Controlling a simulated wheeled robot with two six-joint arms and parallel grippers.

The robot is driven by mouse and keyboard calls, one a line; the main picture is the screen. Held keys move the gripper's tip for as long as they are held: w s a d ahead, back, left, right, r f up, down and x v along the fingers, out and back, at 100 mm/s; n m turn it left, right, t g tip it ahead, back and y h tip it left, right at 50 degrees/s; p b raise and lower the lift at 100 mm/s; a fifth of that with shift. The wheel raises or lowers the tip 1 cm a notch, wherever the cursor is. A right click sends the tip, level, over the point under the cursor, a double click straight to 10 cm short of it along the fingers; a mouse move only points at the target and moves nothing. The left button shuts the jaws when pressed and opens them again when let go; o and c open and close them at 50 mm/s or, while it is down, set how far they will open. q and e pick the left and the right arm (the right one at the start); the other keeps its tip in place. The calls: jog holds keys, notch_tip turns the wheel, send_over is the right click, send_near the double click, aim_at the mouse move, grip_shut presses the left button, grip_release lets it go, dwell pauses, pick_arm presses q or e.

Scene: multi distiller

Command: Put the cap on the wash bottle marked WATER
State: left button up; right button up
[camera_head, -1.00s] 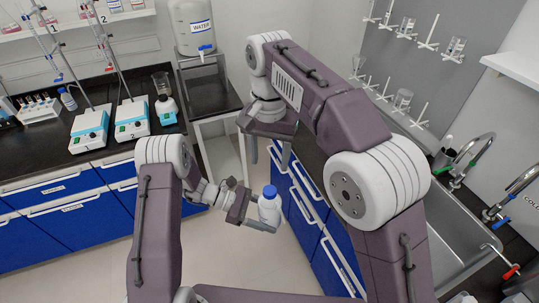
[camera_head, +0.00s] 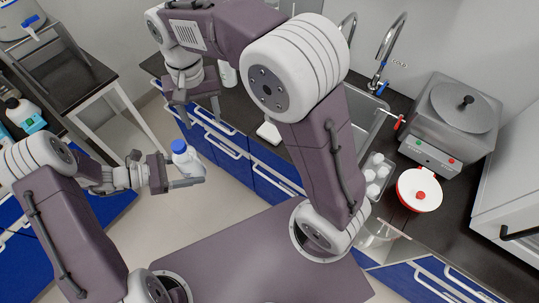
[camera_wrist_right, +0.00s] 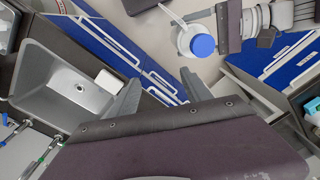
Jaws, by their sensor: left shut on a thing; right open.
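My left gripper (camera_head: 188,172) is shut on a white bottle (camera_head: 194,160) with a blue cap-like top (camera_head: 179,146). It holds the bottle up in the air, slightly tilted in the picture, over the floor. No lettering on the bottle is readable. The blue top (camera_wrist_right: 202,45) also shows in the right wrist view, beyond my right gripper's fingers. My right gripper (camera_head: 199,112) is open and empty above and right of the bottle in the head view, apart from it. Its two fingers (camera_wrist_right: 157,92) stand spread in the wrist view. I cannot identify a separate loose cap.
The dark counter holds a small white object (camera_head: 269,133), a sink (camera_head: 366,122) with taps, a grey lidded device (camera_head: 455,115) and a red-rimmed white pot (camera_head: 419,190). A white-framed stand (camera_head: 82,80) is at left. Blue drawers (camera_head: 275,185) line the counter front; open floor lies between.

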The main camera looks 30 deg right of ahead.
jog(key=s+d+f+n+t, duration=0.1)
jog(key=s+d+f, duration=1.1)
jog(key=d, duration=0.1)
jog(key=shift+s+d+f, duration=0.25)
jog(key=shift+d+f, duration=0.05)
jog(key=shift+f, duration=0.05)
